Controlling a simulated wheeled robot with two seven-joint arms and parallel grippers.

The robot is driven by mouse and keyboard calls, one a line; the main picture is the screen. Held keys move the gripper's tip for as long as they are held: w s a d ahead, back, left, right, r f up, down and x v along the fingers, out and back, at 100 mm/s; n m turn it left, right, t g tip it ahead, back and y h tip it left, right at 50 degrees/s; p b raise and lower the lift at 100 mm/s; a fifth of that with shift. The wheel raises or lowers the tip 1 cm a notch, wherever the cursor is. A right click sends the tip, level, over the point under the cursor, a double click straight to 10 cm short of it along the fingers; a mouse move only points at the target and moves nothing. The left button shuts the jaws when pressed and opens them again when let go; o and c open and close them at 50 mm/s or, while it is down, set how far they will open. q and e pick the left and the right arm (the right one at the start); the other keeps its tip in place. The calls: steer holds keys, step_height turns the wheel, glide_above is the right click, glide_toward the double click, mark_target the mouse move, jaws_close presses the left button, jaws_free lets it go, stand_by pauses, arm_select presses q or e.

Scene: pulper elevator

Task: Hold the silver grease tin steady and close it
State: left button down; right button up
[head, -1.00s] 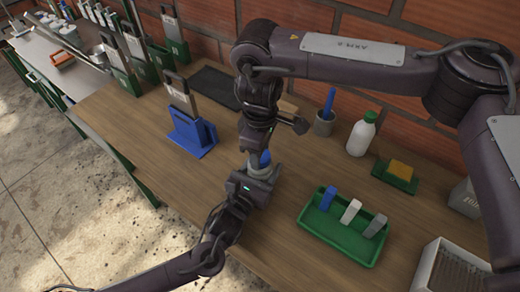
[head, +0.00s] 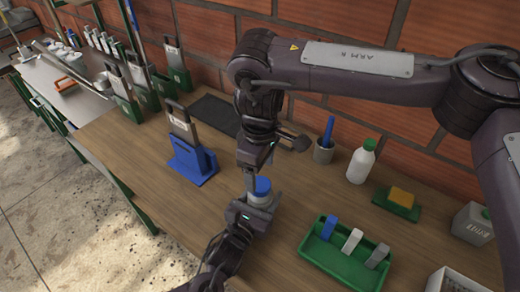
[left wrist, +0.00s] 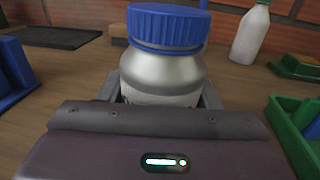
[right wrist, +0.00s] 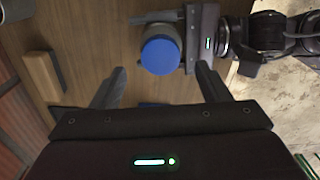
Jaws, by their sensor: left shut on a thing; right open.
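The silver grease tin (left wrist: 160,75) stands upright on the wooden table with a blue lid (left wrist: 167,25) on its top; whether the lid is fully tight I cannot tell. My left gripper (head: 258,206) is shut around the tin's body, below the lid. The tin's blue lid also shows in the head view (head: 261,186) and from above in the right wrist view (right wrist: 160,55). My right gripper (right wrist: 158,82) is open and empty. It hangs above and beside the tin, fingers pointing down, apart from the lid.
A green tray (head: 322,266) with several coloured blocks is right of the tin. A blue stand (head: 190,165) is to the left. Behind are a grey cup (head: 323,152), a white bottle (head: 360,165) with a green cap and a yellow sponge on a green dish (head: 396,208). The table's front-left is clear.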

step_height(320, 180, up, 8)
steer(key=shift+f, duration=0.1)
arm_select(q)
steer(key=shift+c, duration=1.9)
jaws_free()
steer(key=b+v, duration=0.1)
steer(key=v, duration=0.6)
steer(key=shift+f, duration=0.1)
steer(key=shift+s+a, duration=0.15)
steer(key=shift+s, duration=0.25)
arm_select(e)
steer(key=shift+f, duration=0.6)
